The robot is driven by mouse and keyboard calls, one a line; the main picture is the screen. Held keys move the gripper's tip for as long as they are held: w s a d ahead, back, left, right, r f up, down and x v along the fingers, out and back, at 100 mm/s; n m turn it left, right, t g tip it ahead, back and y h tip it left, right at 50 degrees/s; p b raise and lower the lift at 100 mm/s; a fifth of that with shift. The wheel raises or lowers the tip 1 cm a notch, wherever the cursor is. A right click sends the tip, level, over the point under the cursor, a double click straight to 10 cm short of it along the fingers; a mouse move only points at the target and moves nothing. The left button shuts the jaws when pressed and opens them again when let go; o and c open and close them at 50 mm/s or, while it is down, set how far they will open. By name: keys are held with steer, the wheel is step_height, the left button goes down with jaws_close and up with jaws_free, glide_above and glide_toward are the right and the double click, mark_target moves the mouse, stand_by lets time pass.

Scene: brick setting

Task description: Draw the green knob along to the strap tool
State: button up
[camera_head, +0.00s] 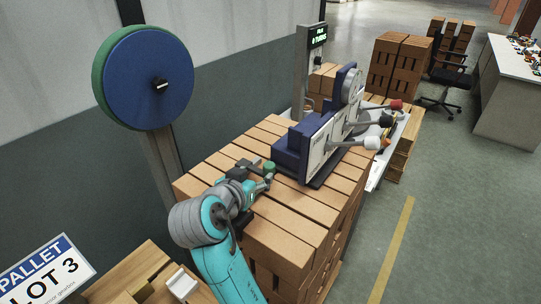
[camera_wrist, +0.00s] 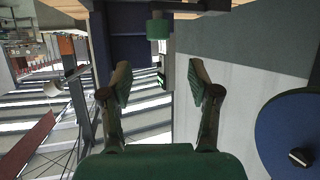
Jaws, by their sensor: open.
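The green knob (camera_head: 269,167) shows as a small round cap on the brick stack, just left of the blue machine. In the wrist view the green knob (camera_wrist: 158,28) is a short cylinder at the top, ahead of my fingertips and roughly centred between them. My gripper (camera_head: 258,174) is at the knob's near left side. In the wrist view my gripper (camera_wrist: 159,75) is open, with nothing between its fingers. The blue machine with a white front panel, which looks like the strap tool (camera_head: 318,142), stands on the stack, with several levers on its right.
A large blue reel with a green rim (camera_head: 145,78) stands on a post at the left. A post with a lit display (camera_head: 317,36) rises behind the machine. Brick stacks (camera_head: 400,62), a chair (camera_head: 448,80) and a bench (camera_head: 505,100) stand farther back. The right floor is clear.

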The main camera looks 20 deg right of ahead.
mark_target(269, 164)
steer(key=x, duration=1)
steer(key=shift+w+d, duration=0.15)
steer(key=shift+d, duration=0.2)
jaws_close()
